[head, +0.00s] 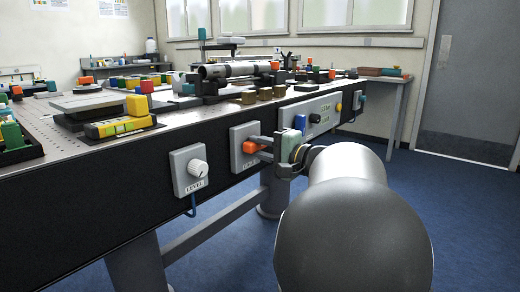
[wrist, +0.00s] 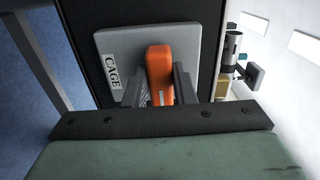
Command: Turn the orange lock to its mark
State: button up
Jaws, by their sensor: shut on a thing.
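The orange lock (head: 251,147) sits on a grey plate (head: 239,158) on the front face of the table. In the wrist view the orange lock (wrist: 159,72) stands out from the plate (wrist: 118,44), which is labelled CAGE. My gripper (head: 257,148) reaches the lock from the right in the head view. In the wrist view the dark fingers of my gripper (wrist: 158,86) are on both sides of the lock, shut on it. A small light line shows on the lock between the fingers. I cannot make out a mark on the plate; the fingers hide part of it.
Left of the lock is a plate with a white knob (head: 197,168) labelled LEVEL. To the right is a panel (head: 318,112) with a blue part and a yellow button. The tabletop (head: 185,112) above carries many parts. The blue floor (head: 460,210) is free at the right.

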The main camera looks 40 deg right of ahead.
jog(key=o, duration=1)
jog(key=shift+s+d, duration=0.1)
jog(key=p+v, duration=0.4)
jog(key=v, duration=1.3)
jog(key=shift+s, duration=0.15)
